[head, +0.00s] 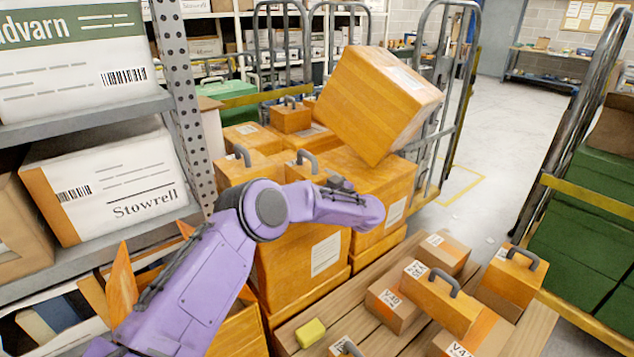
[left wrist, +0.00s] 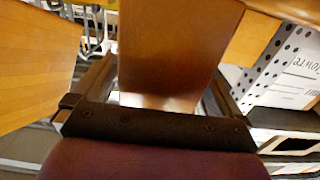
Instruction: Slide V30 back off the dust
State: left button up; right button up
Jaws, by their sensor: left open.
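Small brown boxes with printed labels lie on the slatted wooden deck (head: 375,262) at the lower right. One labelled box (head: 388,307) may be V30, but its print is too small to read surely. Another label (head: 458,350) at the bottom edge starts with V4. I cannot make out any dust. My left gripper (head: 342,186) is by the stacked orange cases, largely hidden by its own wrist. In the left wrist view my left gripper (left wrist: 158,88) is open, with an orange-brown box face (left wrist: 165,45) between its fingers; contact cannot be told. My right gripper is not in view.
A large orange box (head: 375,100) sits tilted on the stacked orange cases (head: 300,250). Shelves with white Stowrell boxes (head: 105,185) stand at left. A yellow block (head: 311,333) lies on the deck. A cart with green crates (head: 590,215) is at right; the floor behind is clear.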

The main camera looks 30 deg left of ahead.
pick_arm(q)
jog(key=v, duration=1)
jog(key=shift+b, duration=0.4)
jog(key=shift+s+d+r, duration=0.1)
jog(key=shift+d, duration=0.05)
